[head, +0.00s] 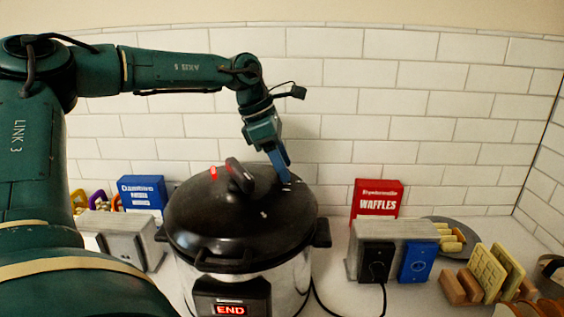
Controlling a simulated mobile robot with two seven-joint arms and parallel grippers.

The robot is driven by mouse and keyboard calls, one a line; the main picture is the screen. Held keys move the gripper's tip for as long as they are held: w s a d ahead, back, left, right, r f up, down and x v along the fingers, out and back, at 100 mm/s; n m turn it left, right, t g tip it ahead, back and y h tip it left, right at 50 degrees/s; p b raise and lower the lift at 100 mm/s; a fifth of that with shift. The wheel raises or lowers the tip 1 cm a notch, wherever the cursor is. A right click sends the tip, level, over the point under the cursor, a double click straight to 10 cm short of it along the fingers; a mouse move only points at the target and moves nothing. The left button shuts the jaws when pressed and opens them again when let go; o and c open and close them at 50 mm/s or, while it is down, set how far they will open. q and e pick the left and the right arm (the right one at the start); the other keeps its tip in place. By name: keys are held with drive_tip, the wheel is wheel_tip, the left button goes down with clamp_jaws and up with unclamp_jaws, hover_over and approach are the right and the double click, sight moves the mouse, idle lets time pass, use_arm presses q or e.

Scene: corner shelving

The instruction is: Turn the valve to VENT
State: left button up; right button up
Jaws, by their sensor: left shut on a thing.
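A pressure cooker (285,280) with a black lid (205,220) stands on the counter in the middle of the head view. Its front panel (231,309) lights up "END" in red. A black handle (240,175) stands up on the lid, with a small red part (213,173) to its left. My left gripper (286,178) reaches down from above to the right back part of the lid. It is shut on the valve, which its blue fingers mostly hide. I cannot read the valve's direction or any label by it. My right gripper is not in view.
A blue box (142,192) and a grey appliance (120,240) stand left of the cooker. To the right are a red waffles box (377,197), a grey toaster (397,232), a plate (447,224) and waffles (488,275) in a wooden stand. A tiled wall (420,110) closes the back.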

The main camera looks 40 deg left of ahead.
use_arm(q)
drive_tip(key=shift+s+d, duration=0.1)
drive_tip(key=shift+c, duration=1.2)
drive_tip(key=shift+f, duration=0.1)
